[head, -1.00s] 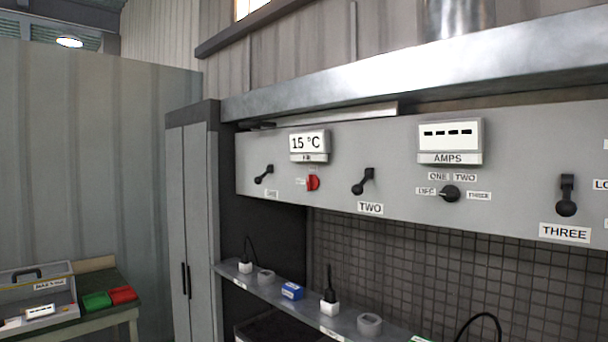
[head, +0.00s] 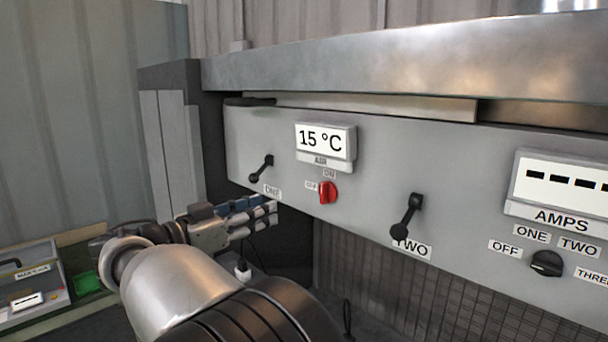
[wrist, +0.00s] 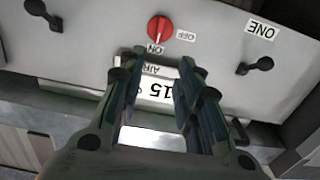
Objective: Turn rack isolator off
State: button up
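A red rotary knob (head: 328,192) sits on the grey panel under the 15 °C display. It has an ON label above it and an OFF label to its left, and its grip stands about upright, toward ON. No readable label calls it the rack isolator. My gripper (head: 262,216) is left of and below the knob, apart from it. In the wrist view, upside down, the red knob (wrist: 160,28) lies beyond my fingertips, with ON below it and OFF to its right. My gripper (wrist: 157,72) is open, with nothing between its fingers.
A black lever marked ONE (head: 261,168) is left of the knob, and lever TWO (head: 406,216) is to its right. The AMPS display (head: 560,190) and a black selector (head: 546,263) are farther right. A metal ledge (head: 400,75) juts out above the panel.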

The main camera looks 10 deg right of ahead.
aim_at(322, 189)
jog(key=p+x, duration=0.4)
jog(key=x, duration=1.3)
jog(key=shift+s+d, duration=0.1)
jog(key=shift+d, duration=0.05)
jog(key=shift+c, duration=0.3)
grip_shut()
